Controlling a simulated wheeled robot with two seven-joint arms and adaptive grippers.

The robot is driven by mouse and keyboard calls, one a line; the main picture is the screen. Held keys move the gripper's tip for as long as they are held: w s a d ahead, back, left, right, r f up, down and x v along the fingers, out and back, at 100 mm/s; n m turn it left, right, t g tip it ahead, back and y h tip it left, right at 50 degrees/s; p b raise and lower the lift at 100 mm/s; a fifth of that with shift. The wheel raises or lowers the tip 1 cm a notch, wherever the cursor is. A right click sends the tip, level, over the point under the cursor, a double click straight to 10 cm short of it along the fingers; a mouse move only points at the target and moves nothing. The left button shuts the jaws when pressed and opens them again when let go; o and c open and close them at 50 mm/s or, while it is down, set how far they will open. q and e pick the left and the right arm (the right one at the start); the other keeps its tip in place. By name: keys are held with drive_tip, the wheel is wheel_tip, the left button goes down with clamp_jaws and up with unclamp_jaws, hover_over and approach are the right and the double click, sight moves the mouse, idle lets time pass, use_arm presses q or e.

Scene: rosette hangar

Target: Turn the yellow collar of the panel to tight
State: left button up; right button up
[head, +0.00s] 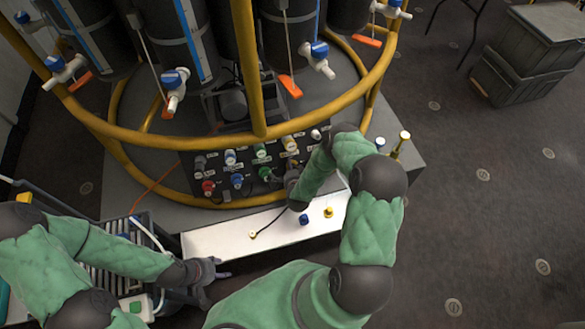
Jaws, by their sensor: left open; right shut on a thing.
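The dark panel (222,172) stands at the base of the round rack and carries rows of coloured fittings. A yellow-topped fitting (289,143) shows in its upper row, with a green one (260,150) to its left. My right gripper (291,177) reaches down to the panel's lower right, just below the yellow-topped fitting. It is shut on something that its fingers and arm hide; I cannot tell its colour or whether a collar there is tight. My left gripper (217,270) is open and empty, below the white tray's left end.
The white tray (215,240) in front of the panel holds a blue cap (303,219), a yellow cap (328,212) and a thin black cable's end. Yellow rails (255,70) curve above the panel. A grey crate (530,60) stands far right; floor between is clear.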

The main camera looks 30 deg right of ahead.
drive_tip(key=shift+w+d+r+m, duration=0.3)
drive_tip(key=shift+d+r, duration=0.05)
drive_tip(key=shift+d, duration=0.15)
drive_tip(key=o, duration=1.1)
drive_tip(key=shift+s+f, duration=0.1)
drive_tip(key=shift+s, duration=0.05)
drive_tip(key=shift+s+a+f, duration=0.1)
drive_tip(key=shift+a+f, duration=0.05)
drive_tip(key=shift+a, duration=0.1)
drive_tip(key=v, duration=1.2)
